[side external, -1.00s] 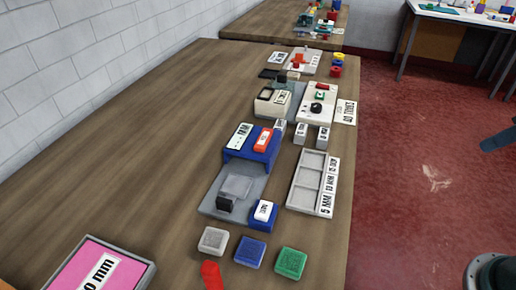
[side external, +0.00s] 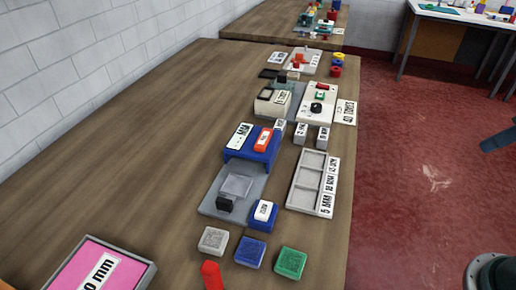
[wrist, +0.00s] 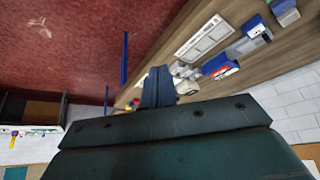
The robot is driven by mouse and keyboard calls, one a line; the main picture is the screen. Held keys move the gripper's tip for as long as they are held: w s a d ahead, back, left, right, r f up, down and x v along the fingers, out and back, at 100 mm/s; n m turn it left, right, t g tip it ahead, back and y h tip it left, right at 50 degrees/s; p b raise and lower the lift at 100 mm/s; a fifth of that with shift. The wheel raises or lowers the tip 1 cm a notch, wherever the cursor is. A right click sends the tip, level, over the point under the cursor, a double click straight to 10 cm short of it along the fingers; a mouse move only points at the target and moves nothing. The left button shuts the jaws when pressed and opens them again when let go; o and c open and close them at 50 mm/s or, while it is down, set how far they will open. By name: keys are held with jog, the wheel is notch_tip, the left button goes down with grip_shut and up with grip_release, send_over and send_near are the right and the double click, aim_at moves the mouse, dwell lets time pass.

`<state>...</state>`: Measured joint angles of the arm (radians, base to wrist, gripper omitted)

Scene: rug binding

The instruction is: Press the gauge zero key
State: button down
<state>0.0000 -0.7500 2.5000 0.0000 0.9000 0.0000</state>
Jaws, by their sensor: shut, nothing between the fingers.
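A blue gauge-like stand (side external: 233,155) with a white label and an orange-red bar on top stands over a grey plate in the side view. In front of it is a small blue block (side external: 258,224) with a white key-like top (side external: 263,211); its lettering is too small to read, so I cannot tell which part is the zero key. My gripper (wrist: 158,75) is shut and empty in the wrist view, apart from the bench objects. A dark blue tip at the side view's right edge appears to be part of my arm.
Grey (side external: 213,240), blue (side external: 250,252) and green (side external: 290,263) blocks sit at the bench's near end. A compartment tray (side external: 308,185) lies along its right edge. A cream unit (side external: 272,103) stands farther back. The bench's left side is largely bare.

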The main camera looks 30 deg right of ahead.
dwell(0.7)
jog(key=w, duration=0.1)
jog(key=n+t+y, duration=0.3)
jog(key=n+y, duration=0.1)
jog(key=n, duration=1)
send_over(269, 212)
notch_tip(269, 212, down, 9)
jog(key=shift+f, duration=0.2)
jog(key=shift+f, duration=4.3)
